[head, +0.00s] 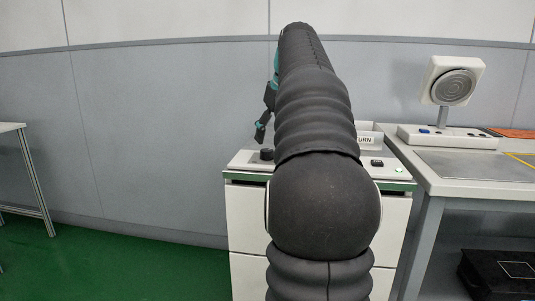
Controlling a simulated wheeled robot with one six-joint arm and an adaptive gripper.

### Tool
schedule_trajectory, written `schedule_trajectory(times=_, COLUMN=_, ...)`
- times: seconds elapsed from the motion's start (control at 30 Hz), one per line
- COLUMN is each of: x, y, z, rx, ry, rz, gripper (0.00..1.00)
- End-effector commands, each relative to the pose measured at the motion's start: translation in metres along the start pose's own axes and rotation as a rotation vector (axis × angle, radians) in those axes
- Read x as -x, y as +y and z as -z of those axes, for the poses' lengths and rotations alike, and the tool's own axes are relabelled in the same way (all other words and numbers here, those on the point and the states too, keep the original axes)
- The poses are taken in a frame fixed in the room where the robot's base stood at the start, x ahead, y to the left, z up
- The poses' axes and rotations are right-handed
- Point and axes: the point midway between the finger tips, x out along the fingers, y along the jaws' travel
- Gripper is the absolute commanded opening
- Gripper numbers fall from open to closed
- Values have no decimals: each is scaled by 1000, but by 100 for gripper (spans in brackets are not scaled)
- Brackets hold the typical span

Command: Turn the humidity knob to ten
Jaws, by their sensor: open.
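A black knob (266,154) stands on the left end of the pale control panel (240,161) on top of a white cabinet. No scale or pointer can be read on it, so its setting cannot be told. My gripper (261,134), dark with teal parts, hangs above the knob and slightly left of it in the picture. It is open and appears apart from the knob. My own arm hides the middle of the panel and part of the gripper.
A black switch (376,163) and a green-lit button (398,170) sit at the panel's right. A partly hidden sign (368,139) stands behind. A workbench (470,165) with a round speaker-like device (453,84) adjoins at right. Green floor (110,262) is clear at left.

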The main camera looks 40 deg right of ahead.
Motion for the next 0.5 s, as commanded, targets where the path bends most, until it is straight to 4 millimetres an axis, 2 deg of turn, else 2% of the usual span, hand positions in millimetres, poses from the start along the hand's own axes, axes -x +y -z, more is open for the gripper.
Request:
schedule_trajectory(times=0.03, x=-12, y=-1, z=-1, rx=0, ry=-3, rz=2, gripper=63)
schedule_trajectory(times=0.2, x=-34, y=0, z=-1, rx=1, ry=-2, rz=1, gripper=63)
schedule_trajectory(times=0.5, x=-49, y=0, z=0, rx=0, ry=-1, rz=0, gripper=63)
